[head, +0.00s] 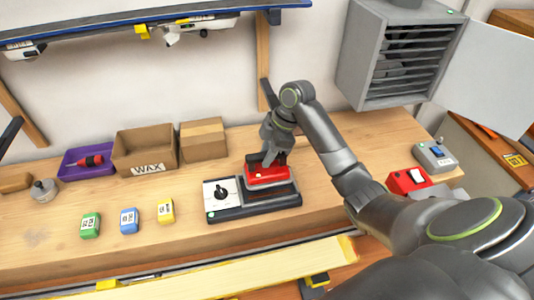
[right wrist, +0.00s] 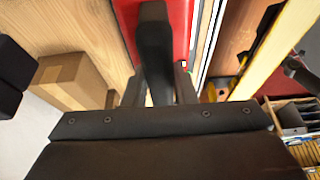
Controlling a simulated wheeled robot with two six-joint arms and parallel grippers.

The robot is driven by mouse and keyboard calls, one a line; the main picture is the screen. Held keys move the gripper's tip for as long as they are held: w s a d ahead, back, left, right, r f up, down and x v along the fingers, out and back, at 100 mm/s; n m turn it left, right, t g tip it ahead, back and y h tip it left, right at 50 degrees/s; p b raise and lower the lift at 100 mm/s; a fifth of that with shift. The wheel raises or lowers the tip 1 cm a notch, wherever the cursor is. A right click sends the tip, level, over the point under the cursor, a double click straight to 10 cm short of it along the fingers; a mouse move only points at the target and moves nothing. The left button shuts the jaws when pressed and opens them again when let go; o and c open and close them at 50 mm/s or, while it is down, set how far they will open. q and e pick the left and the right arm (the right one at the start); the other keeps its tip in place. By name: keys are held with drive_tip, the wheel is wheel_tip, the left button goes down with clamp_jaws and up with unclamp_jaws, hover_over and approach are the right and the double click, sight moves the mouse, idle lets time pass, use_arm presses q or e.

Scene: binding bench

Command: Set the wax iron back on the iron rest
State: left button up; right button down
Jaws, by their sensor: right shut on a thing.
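The red wax iron (head: 268,178) with a black handle is over the right part of the black iron rest (head: 232,212). I cannot tell whether its sole touches the rest or hovers just above it. The rest has a white panel with a black knob at its left end. My right gripper (head: 272,157) is shut on the iron's handle from above. In the right wrist view, the fingers (right wrist: 158,92) are on both sides of the black handle (right wrist: 154,45), with the red body (right wrist: 182,15) below. My left gripper is not in view.
Left of the rest stand a WAX box (head: 146,155), a closed carton (head: 203,138), a purple tray (head: 70,172) and green, blue and yellow wax blocks (head: 129,221). A red device (head: 405,182) and a grey switch box (head: 433,155) stand right. A long yellow-topped board (head: 215,275) runs along the front.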

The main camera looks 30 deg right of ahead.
drive_tip(key=shift+f+b, duration=0.35)
drive_tip(key=shift+f, duration=0.25)
drive_tip(key=shift+f+b, duration=0.7)
drive_tip(key=shift+b, duration=0.05)
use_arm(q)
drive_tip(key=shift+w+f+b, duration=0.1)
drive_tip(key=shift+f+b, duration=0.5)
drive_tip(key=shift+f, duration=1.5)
use_arm(e)
drive_tip(key=shift+f, duration=1.2)
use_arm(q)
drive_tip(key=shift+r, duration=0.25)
use_arm(e)
drive_tip(key=shift+f, duration=0.1)
drive_tip(key=c, duration=1.1)
unclamp_jaws()
drive_tip(key=shift+s+f, duration=0.1)
drive_tip(key=shift+f, duration=0.05)
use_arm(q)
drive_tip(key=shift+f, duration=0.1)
